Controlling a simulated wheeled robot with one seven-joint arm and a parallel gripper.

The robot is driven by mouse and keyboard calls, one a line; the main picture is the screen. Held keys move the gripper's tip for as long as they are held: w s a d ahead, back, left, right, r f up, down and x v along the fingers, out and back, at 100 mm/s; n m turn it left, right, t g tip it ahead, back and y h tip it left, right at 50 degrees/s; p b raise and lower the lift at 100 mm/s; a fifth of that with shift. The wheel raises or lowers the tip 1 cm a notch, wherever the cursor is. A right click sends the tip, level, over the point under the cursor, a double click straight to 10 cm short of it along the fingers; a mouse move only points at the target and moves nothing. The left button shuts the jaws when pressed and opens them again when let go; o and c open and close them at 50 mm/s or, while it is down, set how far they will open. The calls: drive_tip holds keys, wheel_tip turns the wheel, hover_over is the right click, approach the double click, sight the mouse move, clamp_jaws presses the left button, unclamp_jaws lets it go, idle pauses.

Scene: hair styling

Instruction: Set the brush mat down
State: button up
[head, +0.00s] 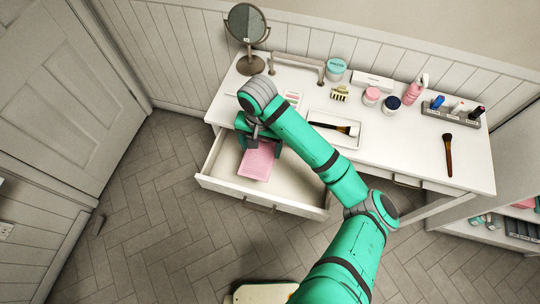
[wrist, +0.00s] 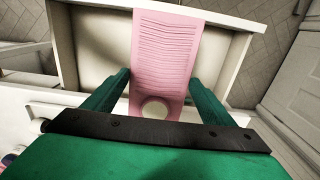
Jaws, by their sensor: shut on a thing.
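The pink brush mat (head: 257,162) is ribbed, with a round pale hole or spot near the gripper end, clear in the wrist view (wrist: 165,50). My gripper (head: 251,138) is over the open drawer (head: 264,203), its two green fingers at either side of the mat (wrist: 160,98). It is shut on the mat. The mat extends out over the drawer's interior; I cannot tell whether it touches the drawer floor. The drawer looks otherwise empty, though my arm hides part of it.
On the white table (head: 400,160) a tray (head: 318,124) holds a brush (head: 340,128). Another brush (head: 448,155) lies at the right. A round mirror (head: 247,28), jars (head: 371,96), a pink bottle (head: 415,90) and an organizer (head: 450,112) stand at the back.

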wheel_tip(320, 180, down, 14)
drive_tip(key=shift+w+f, duration=0.1)
drive_tip(key=shift+f, duration=1.65)
drive_tip(key=shift+f, duration=0.1)
drive_tip(key=o, duration=1.1)
